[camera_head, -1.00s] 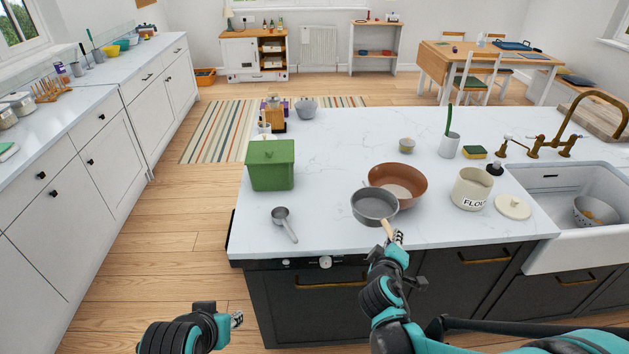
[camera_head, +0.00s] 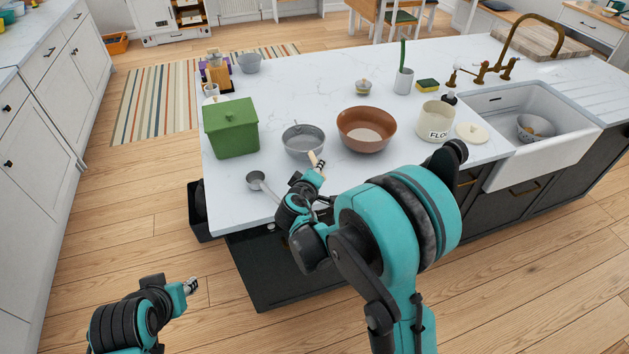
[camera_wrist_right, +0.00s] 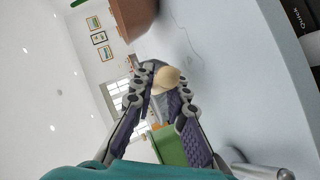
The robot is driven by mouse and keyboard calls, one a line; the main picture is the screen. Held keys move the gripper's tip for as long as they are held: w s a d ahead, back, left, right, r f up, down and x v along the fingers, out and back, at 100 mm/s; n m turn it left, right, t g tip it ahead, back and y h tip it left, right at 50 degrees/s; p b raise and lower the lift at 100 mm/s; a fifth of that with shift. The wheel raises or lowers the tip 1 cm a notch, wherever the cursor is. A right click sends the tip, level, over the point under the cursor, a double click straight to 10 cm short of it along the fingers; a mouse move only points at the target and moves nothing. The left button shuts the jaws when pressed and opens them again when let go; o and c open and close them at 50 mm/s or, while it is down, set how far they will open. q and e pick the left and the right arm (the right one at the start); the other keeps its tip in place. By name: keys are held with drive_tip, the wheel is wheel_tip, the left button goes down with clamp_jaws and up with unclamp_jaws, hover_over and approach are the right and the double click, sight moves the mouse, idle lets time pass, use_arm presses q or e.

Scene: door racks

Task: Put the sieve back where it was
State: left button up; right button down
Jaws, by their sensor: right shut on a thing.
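The sieve (camera_head: 303,140) is a round grey bowl with a short wooden handle. It is over the white island top, between the green box and the brown bowl. My right gripper (camera_head: 318,171) is shut on the wooden handle at the sieve's near side. The pale handle end (camera_wrist_right: 167,78) shows between the fingers in the right wrist view. I cannot tell whether the sieve touches the counter. My left gripper (camera_head: 190,286) is over the floor to the left of the island, away from everything; its fingers are too small to judge.
A green lidded box (camera_head: 231,128) stands left of the sieve, and a brown bowl (camera_head: 366,129) close on its right. A metal scoop (camera_head: 258,180) lies in front, near the counter edge and my right wrist. The flour jar (camera_head: 435,118) and sink (camera_head: 540,130) are farther right.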

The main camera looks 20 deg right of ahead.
drive_tip(key=shift+w+a+f, duration=0.2)
drive_tip(key=shift+a+f, duration=0.1)
drive_tip(key=shift+f, duration=0.15)
wheel_tip(320, 180, down, 4)
drive_tip(key=shift+r+b, duration=0.15)
drive_tip(key=shift+b, duration=0.7)
drive_tip(key=shift+r, duration=0.1)
drive_tip(key=c, duration=1.9)
unclamp_jaws()
drive_tip(key=shift+f, duration=0.2)
drive_tip(key=shift+c, duration=0.2)
drive_tip(key=o, duration=0.4)
drive_tip(key=shift+o, duration=0.2)
drive_tip(key=shift+r, duration=0.15)
